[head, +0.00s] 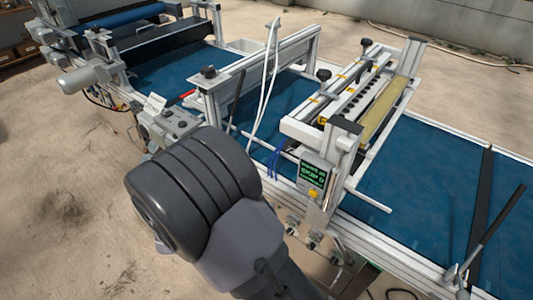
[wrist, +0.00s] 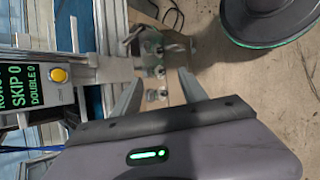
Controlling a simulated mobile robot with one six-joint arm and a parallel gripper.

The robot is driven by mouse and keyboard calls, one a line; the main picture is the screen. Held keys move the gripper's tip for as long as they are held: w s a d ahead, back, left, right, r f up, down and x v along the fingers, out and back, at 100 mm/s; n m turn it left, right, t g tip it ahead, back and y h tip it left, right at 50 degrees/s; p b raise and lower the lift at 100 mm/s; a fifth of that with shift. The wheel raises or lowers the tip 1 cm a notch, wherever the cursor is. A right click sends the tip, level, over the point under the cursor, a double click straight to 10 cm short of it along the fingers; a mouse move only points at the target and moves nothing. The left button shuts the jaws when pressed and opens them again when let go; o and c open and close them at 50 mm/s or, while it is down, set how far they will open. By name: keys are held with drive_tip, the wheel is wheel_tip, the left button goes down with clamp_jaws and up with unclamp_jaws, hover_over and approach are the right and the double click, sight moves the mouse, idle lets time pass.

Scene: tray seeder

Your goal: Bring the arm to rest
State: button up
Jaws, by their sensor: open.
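In the wrist view my gripper (wrist: 158,82) is open, with its two grey fingers apart and nothing between them. Beyond the fingers are metal fittings (wrist: 155,58) on the seeder's side and bare floor. In the head view my arm crosses the lower middle in front of the seeder, and the gripper itself cannot be made out there. The seeder's control box has a green-lettered display (head: 313,174) and a yellow button (head: 313,193). In the wrist view the display (wrist: 18,85) reads "SKIP 0" and "DOUBLE 0", left of the fingers, with the yellow button (wrist: 58,76) beside it.
The blue conveyor belt (head: 410,190) runs across behind my arm. The seeding head (head: 350,85) stands over it on a metal frame. A thin rod (head: 368,197) sticks out towards the front. A grey motor (head: 82,78) stands at left. The floor (head: 70,190) at front left is clear.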

drive_tip(key=s+d+r+m+t+y, duration=0.1)
drive_tip(key=s+d+r+m+y, duration=0.2)
drive_tip(key=r, duration=0.6)
drive_tip(key=s+d+r+m+t+y, duration=0.1)
drive_tip(key=s+d+r+m+y, duration=0.2)
drive_tip(key=r, duration=0.6)
drive_tip(key=s+d+r+m+t+y, duration=0.1)
drive_tip(key=s+d+r+m+y, duration=0.2)
drive_tip(key=d+r+m, duration=0.3)
wheel_tip(320, 180, up, 3)
drive_tip(key=m+y, duration=0.1)
drive_tip(key=m, duration=0.1)
drive_tip(key=shift+s+d+m+t+y, duration=0.25)
drive_tip(key=shift+m+t+y, duration=0.05)
